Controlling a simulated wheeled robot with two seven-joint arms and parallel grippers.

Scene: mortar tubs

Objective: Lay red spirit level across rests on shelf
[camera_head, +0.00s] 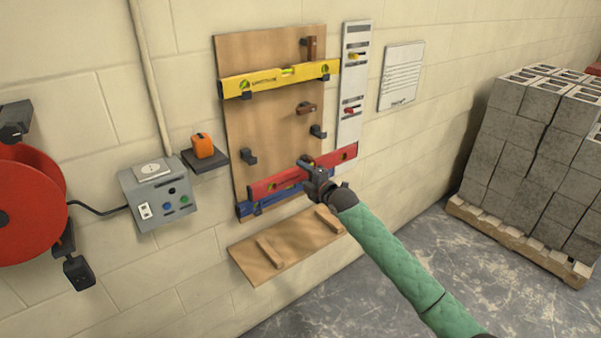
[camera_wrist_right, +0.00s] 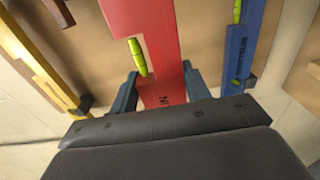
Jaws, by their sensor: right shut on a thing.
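The red spirit level (camera_head: 285,182) is long and lies nearly level in front of the lower part of a wooden wall board (camera_head: 275,125). My right gripper (camera_head: 313,172) is shut on it near its middle. In the right wrist view the red level (camera_wrist_right: 145,30) runs between the two dark fingers (camera_wrist_right: 160,92). The wooden shelf (camera_head: 290,243) juts from the wall below, with two wooden rests (camera_head: 270,252), (camera_head: 328,222) on it. Both rests look bare. The red level is above the shelf, apart from it. My left gripper is not in view.
A blue level (camera_head: 245,208) hangs close behind the red one, and a yellow level (camera_head: 260,82) hangs higher. Empty hooks (camera_head: 249,157) stick out between. A grey control box (camera_head: 158,195) and red reel (camera_head: 25,205) are left. A block pallet (camera_head: 540,150) stands right.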

